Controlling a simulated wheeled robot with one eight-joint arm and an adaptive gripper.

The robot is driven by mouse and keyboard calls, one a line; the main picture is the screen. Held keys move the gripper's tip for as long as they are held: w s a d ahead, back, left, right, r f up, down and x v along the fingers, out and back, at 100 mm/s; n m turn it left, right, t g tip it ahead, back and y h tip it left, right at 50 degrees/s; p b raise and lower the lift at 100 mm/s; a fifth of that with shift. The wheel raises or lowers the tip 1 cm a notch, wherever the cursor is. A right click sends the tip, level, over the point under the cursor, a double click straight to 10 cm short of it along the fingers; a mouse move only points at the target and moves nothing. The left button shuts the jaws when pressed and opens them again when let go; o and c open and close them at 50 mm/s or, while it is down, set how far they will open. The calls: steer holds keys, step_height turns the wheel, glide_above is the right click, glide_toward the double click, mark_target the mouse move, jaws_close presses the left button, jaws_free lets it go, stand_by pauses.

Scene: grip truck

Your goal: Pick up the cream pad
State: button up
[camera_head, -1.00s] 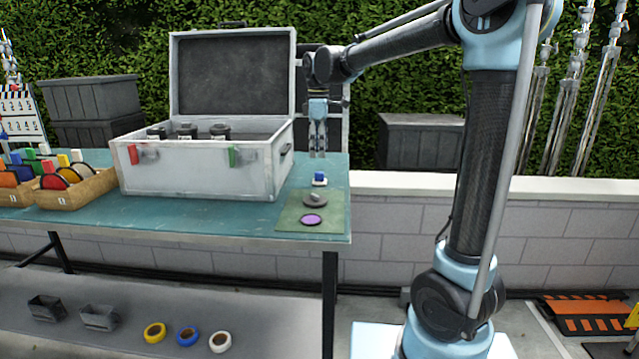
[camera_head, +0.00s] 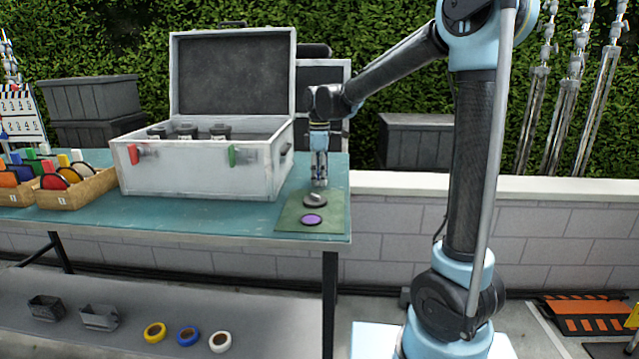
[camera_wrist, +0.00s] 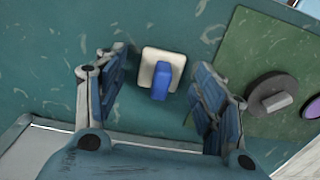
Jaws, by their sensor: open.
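The cream pad (camera_wrist: 150,68) is a small square with rounded corners and a blue grip (camera_wrist: 161,80) on top. In the wrist view it lies on the teal table between my gripper's (camera_wrist: 160,85) two fingers, nearer their tips. The fingers are spread apart with a gap on each side of the pad, and they do not appear to touch it. In the head view my gripper (camera_head: 319,184) points down over the table, and it hides the pad there.
A green mat (camera_wrist: 240,60) beside the pad holds a grey disc with a knob (camera_wrist: 271,93) and a purple disc (camera_head: 312,219). A large open white case (camera_head: 200,165) stands left of my gripper.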

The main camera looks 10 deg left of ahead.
steer(key=c, duration=1.1)
steer(key=shift+o, duration=0.2)
steer(key=shift+r, duration=0.1)
step_height(320, 180, up, 10)
steer(key=shift+f, duration=0.1)
